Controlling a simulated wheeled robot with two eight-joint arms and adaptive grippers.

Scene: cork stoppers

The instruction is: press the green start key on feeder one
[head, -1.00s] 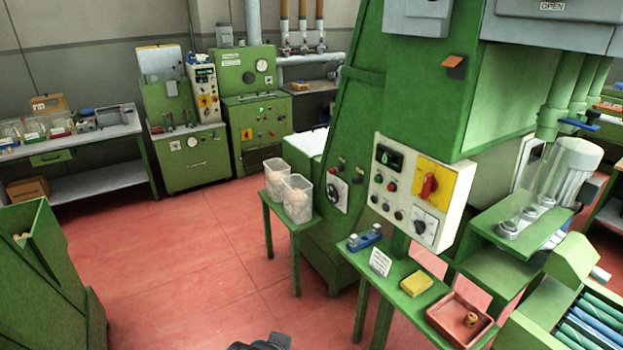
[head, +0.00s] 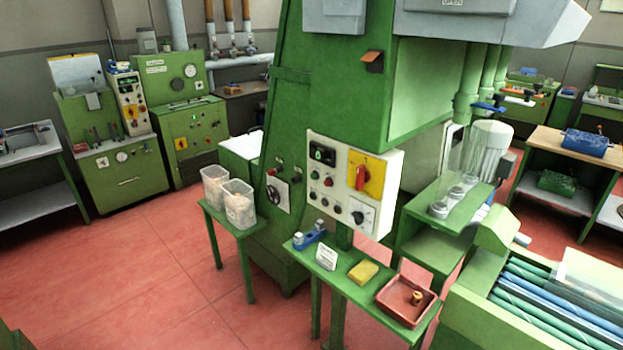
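A white control panel (head: 351,183) is mounted on the large green machine (head: 340,90) in the middle of the head view. It has a small dark display (head: 322,153), several small round buttons, a red rotary switch on a yellow plate (head: 366,174) and a dark knob (head: 358,217). The buttons are too small to tell which is the green start key, and I cannot read a label naming feeder one. Neither of my grippers is in view.
A narrow green table (head: 343,291) below the panel holds a blue device, a white card, a yellow sponge and a red tray (head: 390,307). Two clear bins (head: 228,195) stand on a side stand. Red floor (head: 130,280) is open at left. A roller bed (head: 560,310) stands at right.

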